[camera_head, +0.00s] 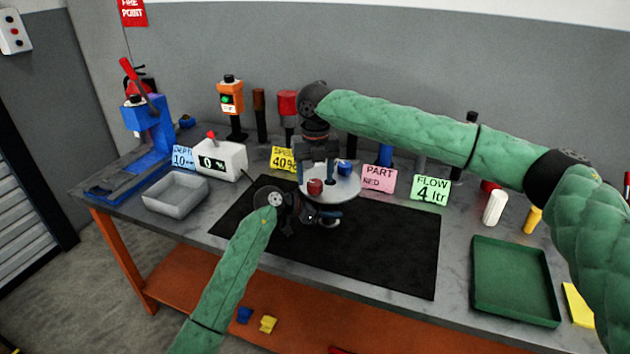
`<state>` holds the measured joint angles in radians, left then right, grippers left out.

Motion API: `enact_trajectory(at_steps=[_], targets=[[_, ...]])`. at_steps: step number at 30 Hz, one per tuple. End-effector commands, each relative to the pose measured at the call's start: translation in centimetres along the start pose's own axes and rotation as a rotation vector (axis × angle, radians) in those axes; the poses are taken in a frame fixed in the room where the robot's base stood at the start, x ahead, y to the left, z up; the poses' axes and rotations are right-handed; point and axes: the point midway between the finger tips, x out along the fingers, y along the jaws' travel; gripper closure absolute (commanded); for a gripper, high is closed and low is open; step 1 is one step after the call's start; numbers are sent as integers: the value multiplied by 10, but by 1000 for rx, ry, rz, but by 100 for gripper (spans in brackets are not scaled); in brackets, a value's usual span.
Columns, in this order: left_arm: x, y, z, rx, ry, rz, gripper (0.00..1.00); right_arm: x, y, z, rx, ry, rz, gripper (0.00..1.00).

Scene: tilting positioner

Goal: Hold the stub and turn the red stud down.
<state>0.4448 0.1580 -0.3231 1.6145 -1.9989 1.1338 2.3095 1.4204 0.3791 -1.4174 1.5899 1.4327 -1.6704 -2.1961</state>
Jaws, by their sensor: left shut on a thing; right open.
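The positioner's pale round plate (346,188) stands over the black mat, with the red stud (315,187) on its near left side and a blue stud (345,168) towards its back. The red stud is upright on top. My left gripper (308,214) is at the plate's near left edge, below the red stud, and is shut on the stub. The stub is mostly hidden by the fingers. My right gripper (318,172) points down over the plate, just behind the red stud, open; its fingers straddle no stud that I can make out.
The black mat (390,245) lies clear around the positioner. A grey tray (175,193) and a white counter box (221,158) stand left. Sign cards, including a pink one (378,179), stand behind. A green tray (514,280) lies right.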

Motion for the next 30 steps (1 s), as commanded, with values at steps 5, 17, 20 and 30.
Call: enact_trajectory(at_steps=[5, 17, 20, 30], targets=[[-1, -1, 0, 0, 0, -2, 100, 17, 0, 0, 0, 0, 0, 41], [-1, -1, 0, 0, 0, -2, 100, 22, 0, 0, 1, 0, 0, 43], [-1, -1, 0, 0, 0, -2, 100, 22, 0, 0, 1, 0, 0, 62], [-1, -1, 0, 0, 0, -2, 100, 22, 0, 0, 11, 0, 0, 85]])
